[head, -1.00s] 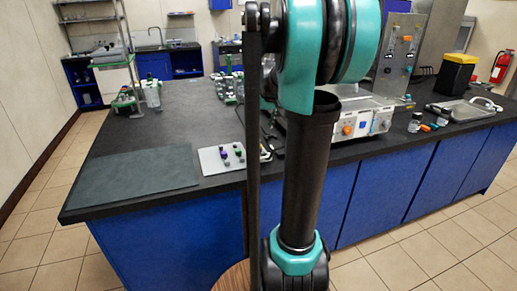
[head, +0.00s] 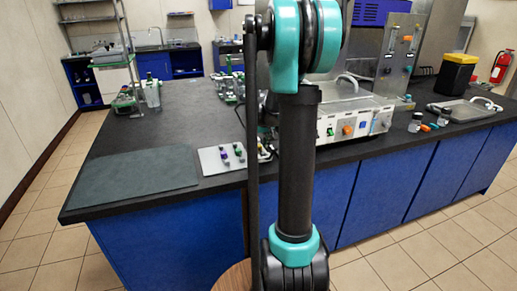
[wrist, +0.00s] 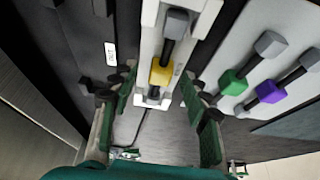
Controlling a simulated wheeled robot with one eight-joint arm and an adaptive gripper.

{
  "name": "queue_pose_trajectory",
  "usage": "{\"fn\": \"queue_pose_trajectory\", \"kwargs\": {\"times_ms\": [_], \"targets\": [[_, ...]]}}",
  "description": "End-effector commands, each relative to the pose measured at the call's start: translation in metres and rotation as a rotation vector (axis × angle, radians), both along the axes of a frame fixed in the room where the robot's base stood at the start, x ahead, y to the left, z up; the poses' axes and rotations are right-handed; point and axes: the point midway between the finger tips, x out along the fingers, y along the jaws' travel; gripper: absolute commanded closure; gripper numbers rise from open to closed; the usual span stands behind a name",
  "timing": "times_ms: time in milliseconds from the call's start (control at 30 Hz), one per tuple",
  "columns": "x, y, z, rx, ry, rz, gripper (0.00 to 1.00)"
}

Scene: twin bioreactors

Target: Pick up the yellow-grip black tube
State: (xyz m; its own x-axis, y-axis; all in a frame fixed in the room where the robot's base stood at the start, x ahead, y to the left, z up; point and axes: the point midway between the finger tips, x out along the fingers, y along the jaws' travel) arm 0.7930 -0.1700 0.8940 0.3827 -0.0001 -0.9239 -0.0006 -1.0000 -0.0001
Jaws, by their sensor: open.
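The yellow-grip black tube (wrist: 161,73) lies in a narrow white holder (wrist: 150,45) at the upper middle of the wrist view. It has a grey cap at its far end and a yellow block around its black body. My gripper (wrist: 158,84) is open, with one green-padded finger on each side of the tube's near end. I cannot tell whether either finger touches the tube or the holder. In the head view my arm covers much of this area, and I cannot make out the tube or gripper there.
A white plate (head: 209,159) bears a green-grip tube (wrist: 232,82) and a purple-grip tube (wrist: 271,92), right of the gripper in the wrist view. A white instrument (head: 358,124) stands right of my arm. A dark mat (head: 135,178) lies free at the left.

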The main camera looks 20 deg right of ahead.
Motion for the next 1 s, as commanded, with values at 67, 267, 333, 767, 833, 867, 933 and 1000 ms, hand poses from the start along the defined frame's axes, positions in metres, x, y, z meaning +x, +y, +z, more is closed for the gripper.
{"fn": "queue_pose_trajectory", "kwargs": {"times_ms": [67,267,333,767,833,867,933,1000], "targets": [[0.0003,0.0001,-0.0009,0.0,0.0,0.0,0.53],[0.0002,0.0001,-0.0007,0.0,0.0,0.0,0.61],[0.0001,0.0001,-0.0006,0.0,0.0,0.0,0.7],[0.0002,0.0001,-0.0005,0.0,0.0,0.0,1.0],[0.0001,0.0001,0.0002,0.0,0.0,0.0,1.0],[0.0002,0.0001,0.0008,0.0,0.0,0.0,1.0],[0.0002,0.0001,0.0033,0.0,0.0,0.0,1.0],[0.0002,0.0001,0.0078,0.0,0.0,0.0,1.0]]}}
